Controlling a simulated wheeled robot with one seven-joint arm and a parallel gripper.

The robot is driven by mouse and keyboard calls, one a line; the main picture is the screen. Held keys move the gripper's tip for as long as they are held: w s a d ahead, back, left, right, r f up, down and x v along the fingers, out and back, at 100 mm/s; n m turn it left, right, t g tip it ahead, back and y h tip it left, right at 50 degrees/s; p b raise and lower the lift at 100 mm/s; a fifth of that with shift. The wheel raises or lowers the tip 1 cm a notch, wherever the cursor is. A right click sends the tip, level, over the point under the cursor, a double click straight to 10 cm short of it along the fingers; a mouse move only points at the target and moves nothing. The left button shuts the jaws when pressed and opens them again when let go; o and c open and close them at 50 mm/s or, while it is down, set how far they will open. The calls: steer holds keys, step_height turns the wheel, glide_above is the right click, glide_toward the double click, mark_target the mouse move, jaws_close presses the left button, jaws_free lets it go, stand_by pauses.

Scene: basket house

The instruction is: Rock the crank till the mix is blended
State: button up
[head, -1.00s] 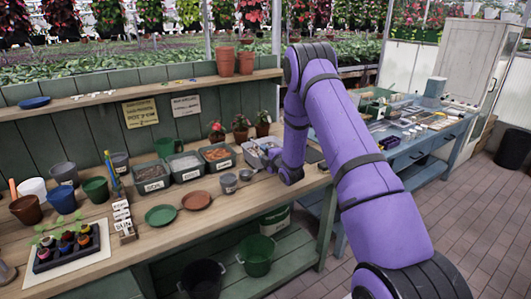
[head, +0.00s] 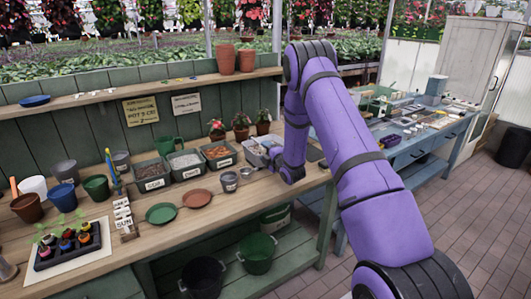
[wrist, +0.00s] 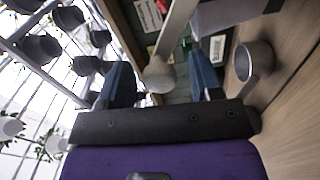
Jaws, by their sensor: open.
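In the wrist view a pale rounded knob (wrist: 159,77), at the end of a light grey bar (wrist: 178,28), sits between the two blue fingers of my gripper (wrist: 160,82). It looks like the crank's handle. The fingers are apart, and I see a gap on each side of the knob. In the head view my gripper is low over the bench's right part, beside a light grey tub (head: 257,157); my arm hides much of this spot. The mix cannot be made out.
A grey metal cup (wrist: 254,60) is close right of the fingers in the wrist view. On the bench (head: 250,207) are labelled bins (head: 186,163), a green saucer (head: 161,213), a terracotta saucer (head: 196,198) and several pots. A blue table (head: 420,140) stands to the right.

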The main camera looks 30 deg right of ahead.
steer(key=s, duration=1)
steer(key=shift+s+d, duration=0.2)
stand_by(0.3)
steer(key=s+a+r+m+g+h, duration=0.1)
steer(key=s+a+r+m+g, duration=0.15)
steer(key=r, duration=0.55)
steer(key=s+a+r+m+g, duration=0.2)
steer(key=a+r+m, duration=0.15)
steer(key=r, duration=0.45)
steer(key=s+a+r+m+g+h, duration=0.1)
steer(key=s+a+r+m+g, duration=0.15)
steer(key=r, duration=0.55)
steer(key=s+a+r+m+g, duration=0.2)
steer(key=s+a+m, duration=0.1)
steer(key=s, duration=0.7)
steer(key=s+a+r+m+g+y, duration=0.1)
steer(key=s+a+r+m+g, duration=0.1)
steer(key=s, duration=0.9)
steer(key=s+a+r+m+g, duration=0.1)
steer(key=s+a+r+m, duration=0.3)
steer(key=s, duration=0.7)
steer(key=shift+s+a+g, duration=0.15)
steer(key=shift+a+g, duration=0.25)
steer(key=shift+a, duration=0.35)
